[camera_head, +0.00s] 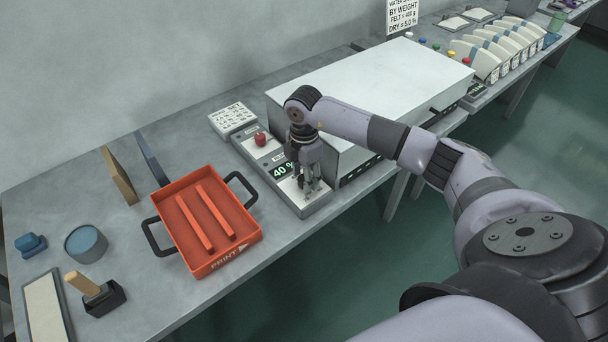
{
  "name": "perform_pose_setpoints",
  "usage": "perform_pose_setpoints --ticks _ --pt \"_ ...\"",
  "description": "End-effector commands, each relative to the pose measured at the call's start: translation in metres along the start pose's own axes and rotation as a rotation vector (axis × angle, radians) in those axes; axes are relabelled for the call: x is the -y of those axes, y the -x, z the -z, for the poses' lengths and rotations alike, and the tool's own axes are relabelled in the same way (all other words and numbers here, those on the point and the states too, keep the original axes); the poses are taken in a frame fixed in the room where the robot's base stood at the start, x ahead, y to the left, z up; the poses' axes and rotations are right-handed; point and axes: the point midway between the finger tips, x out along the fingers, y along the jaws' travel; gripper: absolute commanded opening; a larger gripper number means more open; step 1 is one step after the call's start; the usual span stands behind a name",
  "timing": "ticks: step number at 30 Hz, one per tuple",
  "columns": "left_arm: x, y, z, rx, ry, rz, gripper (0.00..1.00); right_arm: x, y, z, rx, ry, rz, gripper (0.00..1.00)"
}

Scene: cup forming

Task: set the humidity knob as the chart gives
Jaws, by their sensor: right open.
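A grey control box (321,209) stands on the bench beside a large white-topped machine (370,85). A small display (283,170) on the box reads 40 %. A red knob or button (260,138) sits at the far end of the box. My right gripper (309,190) points down over the near end of the box, with its fingers apart. Whatever lies directly under the fingers is hidden, so I cannot tell if they touch a knob. A small white chart block (232,118) with dark print stands behind the box; its text is too small to read. My left gripper is not in view.
An orange tray (245,238) with black handles and two bars, marked PRINT, lies left of the box. A stamp (103,296), a round blue tin (86,243) and boards (119,176) are further left. A sign (403,16) and fan-shaped racks (490,58) stand at the back right.

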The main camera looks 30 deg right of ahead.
Motion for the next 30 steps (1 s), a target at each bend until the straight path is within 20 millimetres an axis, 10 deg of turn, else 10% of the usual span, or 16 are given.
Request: perform_pose_setpoints --ticks 21,30 --pt "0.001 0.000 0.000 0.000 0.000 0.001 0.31 -0.001 0.107 0.000 0.000 0.000 -0.002 0.48" --pt "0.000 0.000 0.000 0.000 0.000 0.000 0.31 0.000 0.120 0.000 0.000 -0.001 0.000 0.48"
